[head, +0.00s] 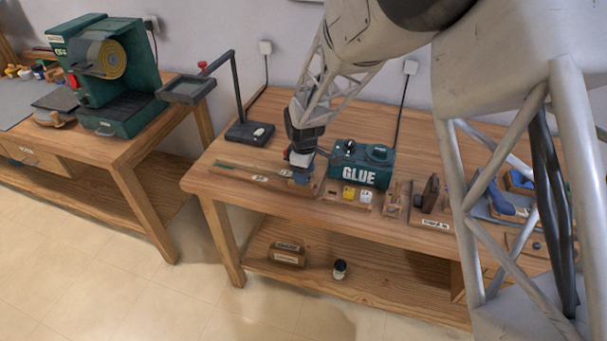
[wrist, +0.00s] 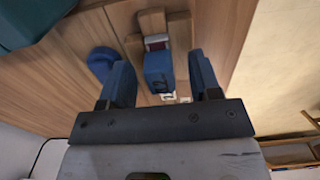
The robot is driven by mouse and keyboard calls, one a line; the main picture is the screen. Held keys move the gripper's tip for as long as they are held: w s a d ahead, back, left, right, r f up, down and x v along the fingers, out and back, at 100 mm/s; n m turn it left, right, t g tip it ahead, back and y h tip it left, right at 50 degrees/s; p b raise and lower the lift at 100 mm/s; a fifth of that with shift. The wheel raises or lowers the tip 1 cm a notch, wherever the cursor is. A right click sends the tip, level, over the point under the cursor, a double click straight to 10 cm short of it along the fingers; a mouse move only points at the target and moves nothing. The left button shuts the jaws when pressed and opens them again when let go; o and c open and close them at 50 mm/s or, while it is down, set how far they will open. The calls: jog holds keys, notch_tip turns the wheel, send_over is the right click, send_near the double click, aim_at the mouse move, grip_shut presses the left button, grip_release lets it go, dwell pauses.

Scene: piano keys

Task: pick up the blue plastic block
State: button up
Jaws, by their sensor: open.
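The blue plastic block (wrist: 158,72) shows in the wrist view with dark marks on its face. It lies between the two blue fingers of my gripper (wrist: 156,60), with a visible gap on each side. A wooden holder or tray stands at its far end. In the head view my gripper (head: 301,162) points down at the table's front left part, just left of the glue box. Blue shows at its lower end there, but I cannot tell block from fingers. My gripper is open.
The green GLUE box (head: 360,165) stands close right of my gripper. A yellow block (head: 349,193) and a white block (head: 366,195) sit in front of it. A rounded blue thing (wrist: 103,63) lies beside the left finger. A black lamp-like stand (head: 248,132) is behind left.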

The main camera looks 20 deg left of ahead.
dwell(0.5)
jog(key=c, duration=1)
jog(key=shift+r, duration=0.75)
notch_tip(320, 180, up, 2)
jog(key=shift+r, duration=0.1)
jog(key=s+d+r, duration=0.1)
jog(key=s+d, duration=0.7)
jog(key=s, duration=0.5)
jog(key=shift+s+d+r, duration=0.15)
jog(key=shift+s+d, duration=0.1)
jog(key=w+d, duration=0.1)
jog(key=w, duration=1.1)
